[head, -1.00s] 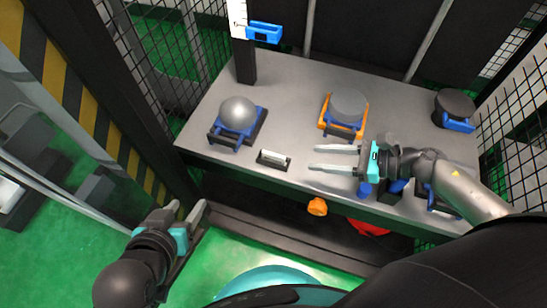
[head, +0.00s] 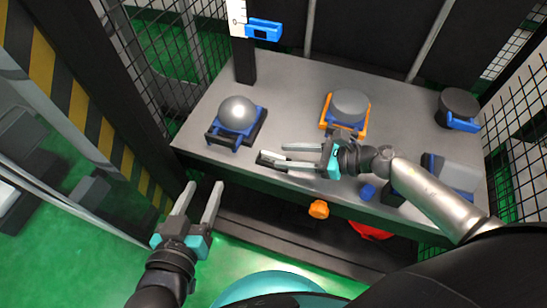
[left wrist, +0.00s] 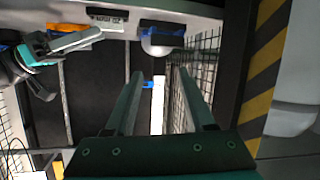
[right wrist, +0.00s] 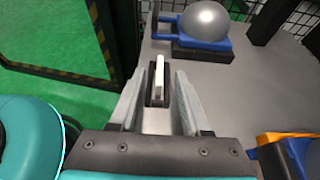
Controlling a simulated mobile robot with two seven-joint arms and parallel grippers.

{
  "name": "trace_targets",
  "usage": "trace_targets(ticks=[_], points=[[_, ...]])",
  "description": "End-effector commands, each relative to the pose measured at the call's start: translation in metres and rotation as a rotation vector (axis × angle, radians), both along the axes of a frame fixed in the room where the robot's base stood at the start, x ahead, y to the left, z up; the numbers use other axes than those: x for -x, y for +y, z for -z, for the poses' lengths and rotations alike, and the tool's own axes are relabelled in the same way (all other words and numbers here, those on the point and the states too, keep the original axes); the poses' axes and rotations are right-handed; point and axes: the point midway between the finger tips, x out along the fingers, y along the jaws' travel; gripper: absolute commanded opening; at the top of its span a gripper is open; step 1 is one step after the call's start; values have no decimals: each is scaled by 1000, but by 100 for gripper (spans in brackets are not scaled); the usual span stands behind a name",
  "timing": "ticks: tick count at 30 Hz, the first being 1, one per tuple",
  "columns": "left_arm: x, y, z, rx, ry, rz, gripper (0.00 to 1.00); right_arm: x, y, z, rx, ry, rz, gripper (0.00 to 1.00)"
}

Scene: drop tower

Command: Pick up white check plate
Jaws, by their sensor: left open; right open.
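The white check plate (right wrist: 159,76) stands on edge in a small black holder near the table's front edge. In the head view the holder (head: 268,162) shows just left of my right gripper (head: 285,156), and the plate is hard to make out there. My right gripper is open and reaches left, low over the table. In the right wrist view the plate appears between its two fingers (right wrist: 160,85), with a gap on each side. My left gripper (head: 203,187) is open and empty, in front of the table at the left.
A grey ball (head: 238,113) sits on a blue cradle behind the plate. A grey disc (head: 350,104) lies on an orange cradle, and a dark cylinder (head: 457,104) stands at the back right. A black post (head: 245,61) carries a blue bracket (head: 263,30).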

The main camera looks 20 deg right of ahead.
Motion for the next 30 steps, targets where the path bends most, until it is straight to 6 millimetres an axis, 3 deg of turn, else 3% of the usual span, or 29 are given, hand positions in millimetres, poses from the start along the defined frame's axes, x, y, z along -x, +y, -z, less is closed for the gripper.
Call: trace_targets(ticks=[12, 23, 30], points=[[6, -13, -11, 110, -165, -3, 55, -21, 31, 16, -2, 0, 0, 48], [7, -14, -14, 124, -187, -5, 55, -23, 34, 17, 0, 0, 0, 48], [7, -14, -14, 124, -186, -5, 55, -23, 33, 17, 0, 0, 0, 20]])
